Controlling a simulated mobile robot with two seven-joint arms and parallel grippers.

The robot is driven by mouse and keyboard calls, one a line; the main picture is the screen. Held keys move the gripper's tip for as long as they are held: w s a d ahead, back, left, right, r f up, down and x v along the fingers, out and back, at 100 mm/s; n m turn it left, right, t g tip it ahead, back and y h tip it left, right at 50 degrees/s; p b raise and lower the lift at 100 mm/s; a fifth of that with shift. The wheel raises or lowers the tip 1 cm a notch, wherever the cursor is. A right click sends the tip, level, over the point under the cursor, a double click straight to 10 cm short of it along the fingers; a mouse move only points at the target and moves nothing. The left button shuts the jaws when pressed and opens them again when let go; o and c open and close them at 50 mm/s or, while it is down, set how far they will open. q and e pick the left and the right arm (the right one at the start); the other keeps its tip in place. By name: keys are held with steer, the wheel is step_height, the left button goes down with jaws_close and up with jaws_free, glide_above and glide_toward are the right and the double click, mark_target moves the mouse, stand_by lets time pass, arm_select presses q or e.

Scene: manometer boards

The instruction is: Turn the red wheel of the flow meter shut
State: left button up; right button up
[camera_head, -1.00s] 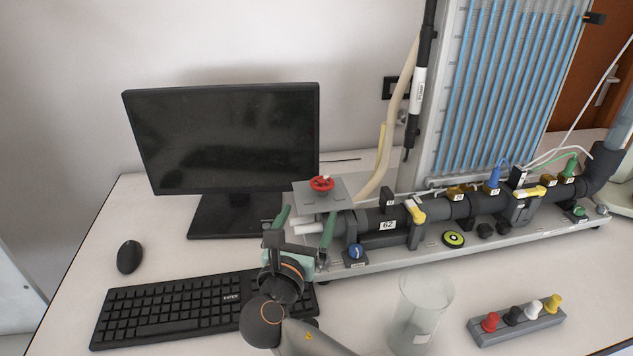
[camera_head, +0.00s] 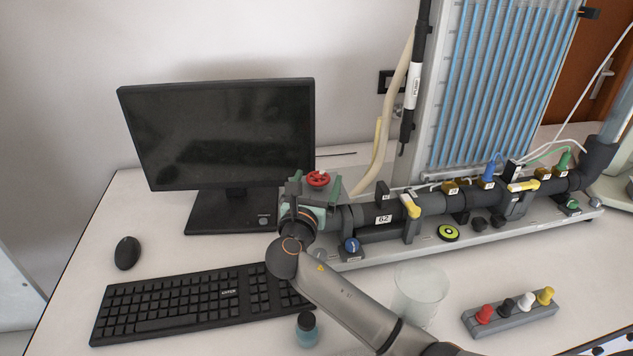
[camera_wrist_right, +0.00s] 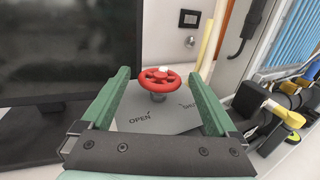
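The red wheel (camera_head: 318,179) stands on a short stem above a grey plate at the left end of the flow meter's dark pipe (camera_head: 385,218). In the right wrist view the red wheel (camera_wrist_right: 160,79) is between and beyond the fingers, with the grey plate (camera_wrist_right: 150,117) marked "OPEN" below it; the other marking is partly hidden. My right gripper (camera_head: 318,190) is open around the plate area, its green fingers to either side. In the right wrist view the right gripper (camera_wrist_right: 160,90) shows both fingers wide apart, not touching the wheel. My left gripper is not in view.
A monitor (camera_head: 220,135) stands behind and left, with a keyboard (camera_head: 185,305) and mouse (camera_head: 127,253) in front. A clear beaker (camera_head: 420,292), a small bottle (camera_head: 306,330) and a rack of coloured knobs (camera_head: 512,314) stand at the front. The tall tube board (camera_head: 500,90) rises at the back.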

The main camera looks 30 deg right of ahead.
steer(key=c, duration=1.3)
steer(key=shift+a+m+g+h, duration=0.1)
steer(key=shift+m+g+h, duration=0.2)
steer(key=shift+g+h, duration=0.15)
steer(key=shift+w+m+h, duration=0.1)
steer(key=shift+m+h, duration=0.15)
steer(key=shift+m, duration=0.05)
steer(key=shift+w+a+m+g+h, duration=0.15)
steer(key=shift+m+g+h, duration=0.55)
steer(key=shift+g, duration=0.35)
steer(key=shift+f+m+g+h, duration=0.1)
steer(key=shift+m+g+h, duration=0.7)
steer(key=shift+g, duration=0.4)
steer(key=m+g+b, duration=0.1)
steer(key=m+g+h+b, duration=0.1)
steer(key=shift+w+a+f+g+b, duration=0.1)
steer(key=shift+w+g+b, duration=0.05)
steer(key=shift+g+b, duration=0.25)
steer(key=m+g+h+b, duration=0.1)
steer(key=m+g+b, duration=0.1)
steer(key=b, duration=0.3)
steer(key=shift+w+m+g, duration=0.15)
steer(key=shift+m+g, duration=0.15)
steer(key=shift+g, duration=0.6)
steer(key=shift+r+g+b, duration=0.2)
steer(key=shift+g+b, duration=0.1)
steer(key=shift+b, duration=0.25)
